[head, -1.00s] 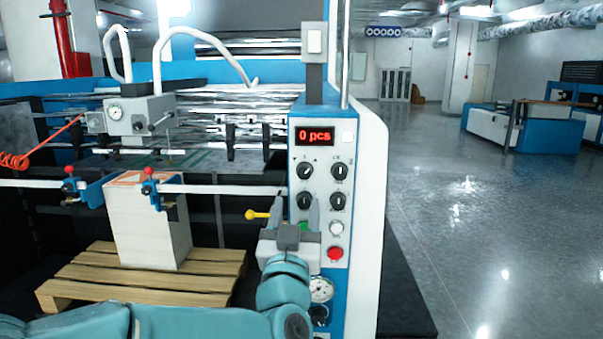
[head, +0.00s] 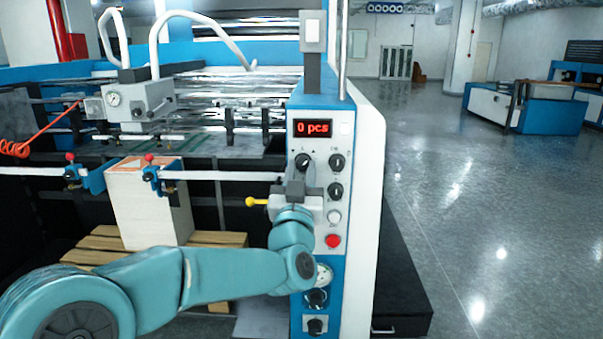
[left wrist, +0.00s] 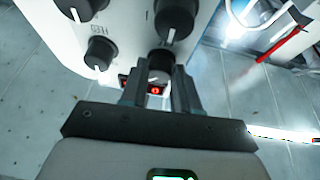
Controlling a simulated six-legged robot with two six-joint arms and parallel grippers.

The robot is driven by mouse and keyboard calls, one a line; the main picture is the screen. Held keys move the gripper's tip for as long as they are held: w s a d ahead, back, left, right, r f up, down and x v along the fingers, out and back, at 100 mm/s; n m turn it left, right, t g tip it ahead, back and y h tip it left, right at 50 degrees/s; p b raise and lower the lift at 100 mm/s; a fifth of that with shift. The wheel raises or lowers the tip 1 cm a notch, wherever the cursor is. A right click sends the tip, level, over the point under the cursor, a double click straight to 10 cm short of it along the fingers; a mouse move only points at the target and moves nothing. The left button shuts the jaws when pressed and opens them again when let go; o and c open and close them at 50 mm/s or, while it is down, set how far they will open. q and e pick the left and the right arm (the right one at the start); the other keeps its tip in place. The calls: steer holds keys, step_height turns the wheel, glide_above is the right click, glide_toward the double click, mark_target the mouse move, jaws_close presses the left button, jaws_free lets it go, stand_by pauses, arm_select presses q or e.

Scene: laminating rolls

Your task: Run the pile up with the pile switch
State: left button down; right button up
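The control panel (head: 319,220) carries several black knobs. The upper-left knob (head: 306,162), with small arrow marks above it, looks like the pile switch; it also shows in the left wrist view (left wrist: 160,65). My left gripper (head: 296,178) is just below it in the head view. In the left wrist view its two fingers (left wrist: 160,78) stand apart, with that knob between their tips; I cannot tell whether they touch it. The lower-left knob is hidden behind the gripper in the head view. The pile (head: 150,212) stands upright on a wooden pallet (head: 95,245). My right gripper is not in view.
The red display (head: 313,127) reads "0 pcs". A white button (head: 334,216) and a red button (head: 333,241) sit low on the panel. A yellow-ended lever (head: 257,202) is left of my gripper. Open floor (head: 470,230) lies to the right.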

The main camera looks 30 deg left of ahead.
arm_select(q)
steer(key=shift+f+n+b, duration=0.15)
steer(key=shift+n+b, duration=0.35)
steer(key=shift+b, duration=0.15)
steer(key=n+y+b, duration=0.1)
steer(key=n+b, duration=0.1)
steer(key=n+g+y+b, duration=0.1)
steer(key=n, duration=0.1)
steer(key=shift+w+d+f+b, duration=0.1)
steer(key=shift+d+f+b, duration=0.1)
steer(key=shift+b, duration=0.2)
steer(key=n+g+b, duration=0.1)
steer(key=n+y+b, duration=0.1)
steer(key=n, duration=0.1)
steer(key=shift+w+d+r+g+y, duration=0.1)
steer(key=shift+r+g+y, duration=0.1)
steer(key=shift+g+y, duration=0.15)
steer(key=shift+r+n+g+y+b, duration=0.1)
steer(key=shift+n+g+y+b, duration=0.3)
steer(key=shift+n, duration=0.75)
steer(key=shift+r+n+g+y+b, duration=0.1)
steer(key=shift+n+g, duration=0.45)
steer(key=shift+n, duration=0.9)
steer(key=c, duration=0.8)
jaws_free()
